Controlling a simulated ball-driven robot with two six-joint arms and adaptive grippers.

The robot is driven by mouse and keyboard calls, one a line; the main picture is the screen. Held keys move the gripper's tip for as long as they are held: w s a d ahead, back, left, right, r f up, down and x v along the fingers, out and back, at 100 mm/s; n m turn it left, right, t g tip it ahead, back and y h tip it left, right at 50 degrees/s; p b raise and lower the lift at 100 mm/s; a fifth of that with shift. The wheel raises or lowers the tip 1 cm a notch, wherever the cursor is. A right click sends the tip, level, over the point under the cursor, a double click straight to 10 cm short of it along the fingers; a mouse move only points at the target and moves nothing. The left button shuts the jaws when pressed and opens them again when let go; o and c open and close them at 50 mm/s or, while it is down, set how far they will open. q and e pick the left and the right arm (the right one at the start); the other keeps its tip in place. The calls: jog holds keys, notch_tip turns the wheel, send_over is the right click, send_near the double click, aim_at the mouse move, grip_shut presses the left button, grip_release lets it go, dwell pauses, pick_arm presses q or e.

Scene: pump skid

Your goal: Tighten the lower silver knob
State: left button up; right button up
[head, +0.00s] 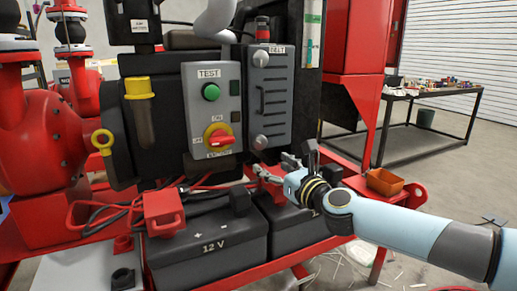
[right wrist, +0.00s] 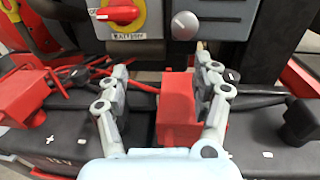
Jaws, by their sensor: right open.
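The lower silver knob (head: 260,141) is a round knob at the bottom of the grey BELT cover (head: 270,95). It also shows in the right wrist view (right wrist: 184,25), beyond the fingertips and between their lines, nearer the right finger. A matching upper silver knob (head: 260,58) sits at the top of the cover. My right gripper (head: 272,165) is open and empty, just below the lower knob and apart from it. In the right wrist view its fingers (right wrist: 160,62) are spread, with a red block (right wrist: 180,105) visible between and below them. My left gripper is not in view.
The TEST panel (head: 211,110) with a green button and red rotary switch stands left of the cover. Black batteries (head: 215,245), cables and a red clamp (head: 163,212) lie below. A workbench (head: 430,95) stands behind.

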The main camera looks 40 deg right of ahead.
aim_at(261, 144)
jog(key=d+m, duration=0.1)
jog(key=d+m+h, duration=0.1)
jog(key=w+d+r+m, duration=0.1)
jog(key=m, duration=0.1)
jog(key=shift+d+h, duration=0.2)
jog(key=shift+h, duration=0.2)
jog(key=b+x, duration=0.1)
jog(key=x, duration=0.9)
jog(key=shift+a+f, duration=0.1)
jog(key=shift+a, duration=0.05)
jog(key=c, duration=1.2)
